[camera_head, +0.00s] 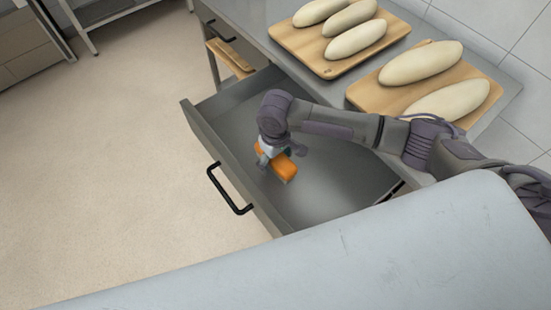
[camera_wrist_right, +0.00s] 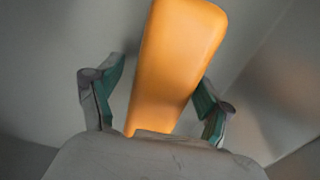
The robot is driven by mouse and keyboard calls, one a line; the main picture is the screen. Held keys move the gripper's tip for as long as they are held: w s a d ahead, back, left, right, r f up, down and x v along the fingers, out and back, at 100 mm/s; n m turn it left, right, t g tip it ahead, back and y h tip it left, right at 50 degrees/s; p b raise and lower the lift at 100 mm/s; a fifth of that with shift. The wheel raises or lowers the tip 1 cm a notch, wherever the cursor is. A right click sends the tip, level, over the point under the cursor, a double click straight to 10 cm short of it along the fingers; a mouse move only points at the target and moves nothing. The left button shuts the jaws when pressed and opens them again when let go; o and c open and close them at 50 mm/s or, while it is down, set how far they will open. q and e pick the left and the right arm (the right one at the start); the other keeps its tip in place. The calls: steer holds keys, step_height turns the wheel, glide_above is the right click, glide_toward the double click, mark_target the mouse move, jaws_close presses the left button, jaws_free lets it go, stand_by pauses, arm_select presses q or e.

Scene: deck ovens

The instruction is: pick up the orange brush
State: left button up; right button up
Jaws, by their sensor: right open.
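The orange brush (camera_head: 284,168) lies inside the open drawer, near its front wall. My right gripper (camera_head: 268,157) is down in the drawer at the brush, reaching over from the right. In the right wrist view the orange brush (camera_wrist_right: 177,62) runs up the picture between the two fingers of my right gripper (camera_wrist_right: 158,100). The fingers are open, one on each side of it; a gap shows on the left, while the right finger looks very close to its edge. Part of the brush is hidden by my gripper. My left gripper is not in view.
The grey drawer (camera_head: 226,147) is pulled out, with a black handle (camera_head: 229,189) on its front. Above it, the counter holds two wooden boards (camera_head: 285,38) (camera_head: 368,92) with pale loaves. The floor at left is clear.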

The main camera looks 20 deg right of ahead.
steer(key=c, duration=1.3)
steer(key=shift+r, duration=0.1)
steer(key=shift+c, duration=0.2)
step_height(320, 180, up, 4)
steer(key=shift+r, duration=0.1)
steer(key=s+d+r, duration=0.3)
steer(key=s+r, duration=0.3)
steer(key=s, duration=0.5)
steer(key=shift+d+r+p, duration=0.35)
steer(key=shift+d+p, duration=0.05)
